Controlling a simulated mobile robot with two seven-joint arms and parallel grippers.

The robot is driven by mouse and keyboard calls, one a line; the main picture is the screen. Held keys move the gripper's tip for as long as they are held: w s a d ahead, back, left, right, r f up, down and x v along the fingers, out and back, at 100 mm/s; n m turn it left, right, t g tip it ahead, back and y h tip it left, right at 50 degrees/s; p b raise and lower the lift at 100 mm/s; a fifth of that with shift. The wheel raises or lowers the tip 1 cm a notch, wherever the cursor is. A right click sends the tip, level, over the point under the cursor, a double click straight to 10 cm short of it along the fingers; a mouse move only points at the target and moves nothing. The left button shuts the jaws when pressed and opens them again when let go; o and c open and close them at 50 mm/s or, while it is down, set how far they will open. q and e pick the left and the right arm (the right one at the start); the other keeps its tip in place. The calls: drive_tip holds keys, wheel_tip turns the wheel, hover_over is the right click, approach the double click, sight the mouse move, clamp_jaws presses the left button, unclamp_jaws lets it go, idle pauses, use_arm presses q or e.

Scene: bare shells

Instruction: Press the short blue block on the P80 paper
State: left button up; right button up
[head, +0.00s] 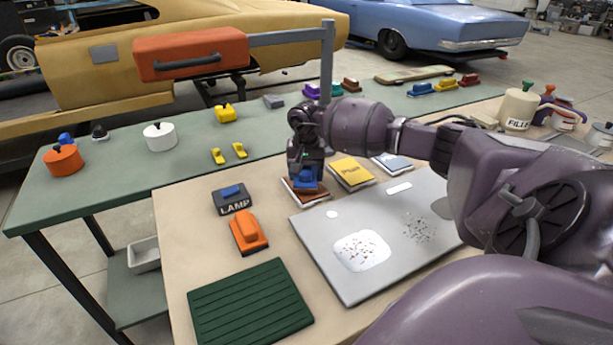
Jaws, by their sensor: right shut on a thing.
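My right gripper (306,172) points down over the brown-red paper pad (311,198), the leftmost of three pads behind the grey panel. It is shut on a small blue block (306,184), which sits low over that pad; I cannot tell whether it touches. The gripper and block hide most of that pad's top, and I see no readable label on it. A yellow pad (351,172) with unclear dark lettering and a blue-grey pad (392,163) lie to its right. My left gripper is not in view.
A grey panel (318,250) with white and speckled patches lies in front of the pads. The green bench (110,185) stands behind.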

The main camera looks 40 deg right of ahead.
drive_tip(key=shift+r+p, duration=0.55)
drive_tip(key=shift+r, duration=2.2)
